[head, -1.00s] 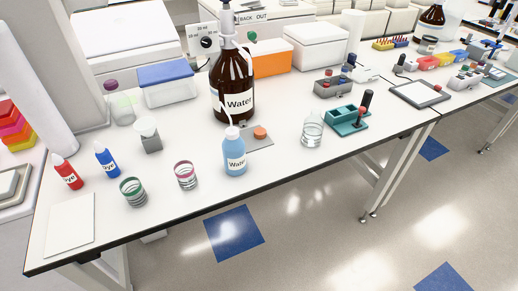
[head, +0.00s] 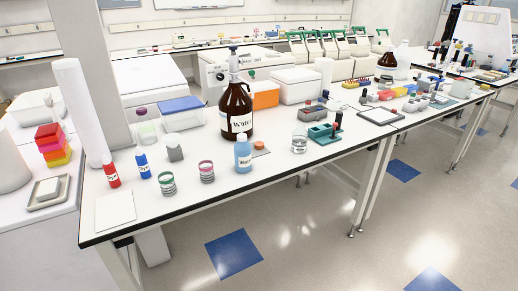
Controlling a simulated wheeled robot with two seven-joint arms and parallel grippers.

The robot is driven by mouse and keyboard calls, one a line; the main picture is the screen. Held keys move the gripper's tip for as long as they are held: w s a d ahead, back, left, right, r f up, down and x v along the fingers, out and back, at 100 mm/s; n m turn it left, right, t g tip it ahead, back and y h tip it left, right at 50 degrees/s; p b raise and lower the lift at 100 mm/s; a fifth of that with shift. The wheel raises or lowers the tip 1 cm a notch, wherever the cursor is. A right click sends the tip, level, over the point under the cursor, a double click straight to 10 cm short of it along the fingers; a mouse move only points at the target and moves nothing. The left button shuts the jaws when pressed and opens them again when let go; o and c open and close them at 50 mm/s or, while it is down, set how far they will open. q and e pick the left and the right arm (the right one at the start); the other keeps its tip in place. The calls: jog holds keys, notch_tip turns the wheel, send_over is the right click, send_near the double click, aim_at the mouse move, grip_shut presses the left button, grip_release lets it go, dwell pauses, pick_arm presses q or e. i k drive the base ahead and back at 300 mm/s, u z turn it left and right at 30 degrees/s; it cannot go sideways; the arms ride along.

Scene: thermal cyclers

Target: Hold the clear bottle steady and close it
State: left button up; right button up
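A small clear bottle (head: 147,131) with a faint green tint stands at the back left of the bench, left of the blue-lidded box. A purple cap (head: 141,111) shows at its top; I cannot tell whether it sits on the bottle or behind it. Neither of my grippers is in the head view.
On the bench (head: 215,208) stand a large brown water bottle (head: 236,112), a blue water bottle (head: 243,153), a blue-lidded box (head: 182,115), a glass beaker (head: 299,144), red (head: 112,174) and blue (head: 144,166) dye bottles and two striped rings. The bench's front strip is mostly clear.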

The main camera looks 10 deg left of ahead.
aim_at(300, 135)
jog(key=z, duration=0.75)
jog(key=i, duration=1.3)
jog(key=u, duration=0.15)
